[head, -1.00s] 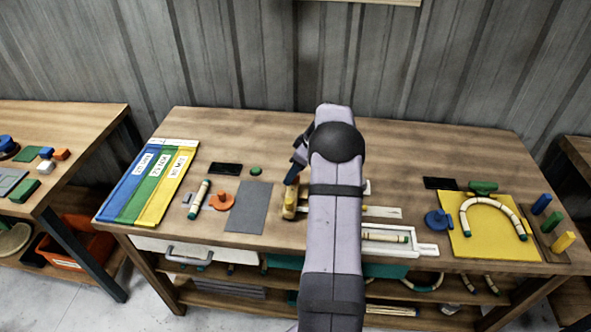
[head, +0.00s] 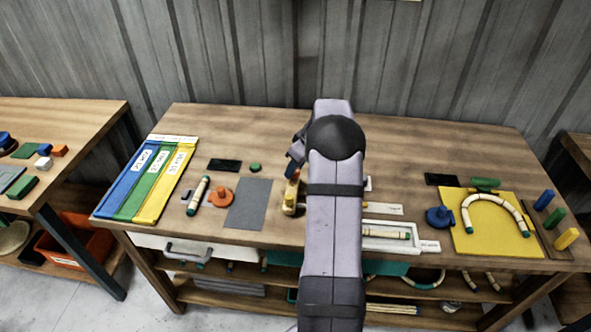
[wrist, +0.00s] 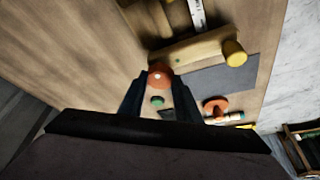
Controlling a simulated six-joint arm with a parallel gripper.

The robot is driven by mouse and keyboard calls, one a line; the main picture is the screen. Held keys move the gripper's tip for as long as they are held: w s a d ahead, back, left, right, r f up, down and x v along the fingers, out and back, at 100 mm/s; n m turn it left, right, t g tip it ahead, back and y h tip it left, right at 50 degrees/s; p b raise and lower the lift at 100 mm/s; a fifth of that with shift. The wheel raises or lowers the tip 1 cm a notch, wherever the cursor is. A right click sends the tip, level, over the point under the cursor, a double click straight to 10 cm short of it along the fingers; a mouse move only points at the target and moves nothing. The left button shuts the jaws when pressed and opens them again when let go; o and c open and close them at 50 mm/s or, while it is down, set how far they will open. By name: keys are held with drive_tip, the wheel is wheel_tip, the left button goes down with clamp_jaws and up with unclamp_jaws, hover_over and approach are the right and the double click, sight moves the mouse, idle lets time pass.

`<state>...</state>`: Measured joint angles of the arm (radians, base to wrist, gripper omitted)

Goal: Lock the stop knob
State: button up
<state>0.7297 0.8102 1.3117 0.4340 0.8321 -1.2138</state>
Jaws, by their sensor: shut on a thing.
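In the wrist view a round orange-red knob (wrist: 160,70) with a pale dot sits between the fingertips of my gripper (wrist: 159,78). I take it to be the stop knob. The dark fingers are shut on its sides. Beside it a wooden bar (wrist: 198,48) runs across, with a yellow round end (wrist: 235,53). In the head view my arm covers most of this wooden fixture (head: 290,198); my gripper (head: 292,170) is partly seen at its left side, and the knob itself is hidden there. Whether the knob is locked cannot be told.
Left of the fixture lie a grey mat (head: 249,205), an orange disc-shaped piece (head: 221,197), a green-ended rattan stick (head: 198,195) and a small green disc (head: 255,167). On the right are a white tray (head: 432,246), a blue piece (head: 440,217) and a yellow board (head: 475,242) with bent rattan.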

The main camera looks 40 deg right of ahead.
drive_tip(key=m+h, duration=0.1)
drive_tip(key=m, duration=0.1)
drive_tip(key=m+b, duration=0.1)
drive_tip(key=m, duration=0.1)
drive_tip(key=shift+a+h, duration=0.2)
drive_tip(key=shift+h, duration=0.2)
drive_tip(key=m, duration=0.2)
drive_tip(key=m+h+p, duration=0.1)
drive_tip(key=m, duration=0.2)
drive_tip(key=shift+w+a+h, duration=0.1)
drive_tip(key=shift+a+h, duration=0.05)
drive_tip(key=shift+h, duration=0.15)
drive_tip(key=m+g+h+b, duration=0.1)
drive_tip(key=m, duration=0.2)
drive_tip(key=shift+w+f+b, duration=0.15)
drive_tip(key=shift+b, duration=0.25)
drive_tip(key=shift+a+m+g+h+b, duration=0.1)
drive_tip(key=shift+m+g+h+b, duration=0.45)
drive_tip(key=shift+m+b, duration=1.1)
drive_tip(key=shift+m+p, duration=0.35)
drive_tip(key=shift+m, duration=0.1)
drive_tip(key=shift+g+y, duration=0.25)
drive_tip(key=o, duration=1.1)
drive_tip(key=shift+c, duration=0.2)
drive_tip(key=shift+r, duration=0.2)
